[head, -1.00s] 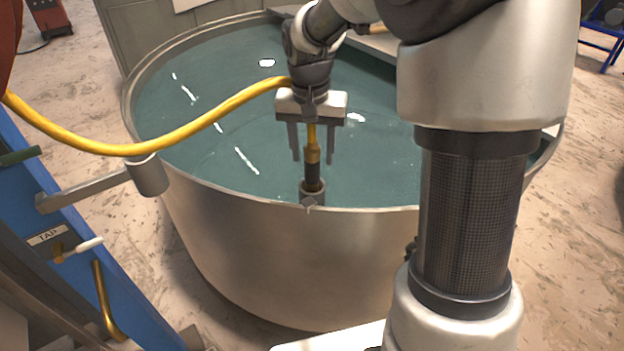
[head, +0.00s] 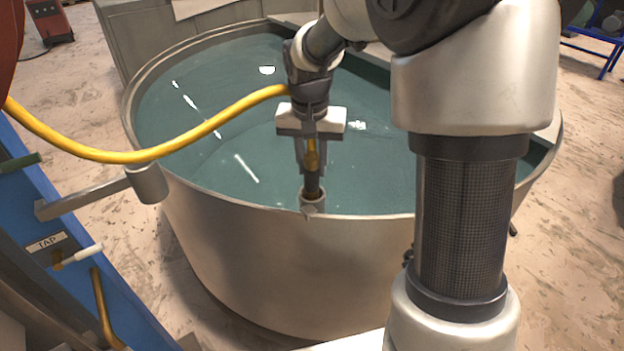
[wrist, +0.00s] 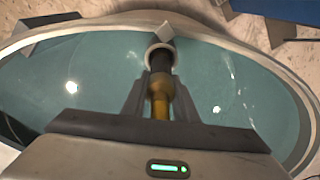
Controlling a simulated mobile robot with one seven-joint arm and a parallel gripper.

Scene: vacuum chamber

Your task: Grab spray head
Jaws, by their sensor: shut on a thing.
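The spray head (head: 312,160) is a brass and dark nozzle that stands upright in a small ring holder (head: 312,201) on the near rim of the round metal tank. My gripper (head: 312,172) points down and is shut on the spray head, with one finger on each side. In the wrist view the spray head (wrist: 161,90) shows brass between my fingers, and its dark end sits in the ring holder (wrist: 160,56). The yellow hose (head: 200,130) runs from the left to my wrist; its join to the spray head is hidden by my gripper.
The round tank (head: 270,255) holds greenish liquid (head: 220,110). A bracket arm (head: 90,192) reaches from a blue frame (head: 60,215) to the tank's left rim. A lever marked TAP (head: 78,256) is on that frame. A blue stand (head: 598,40) is at the far right.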

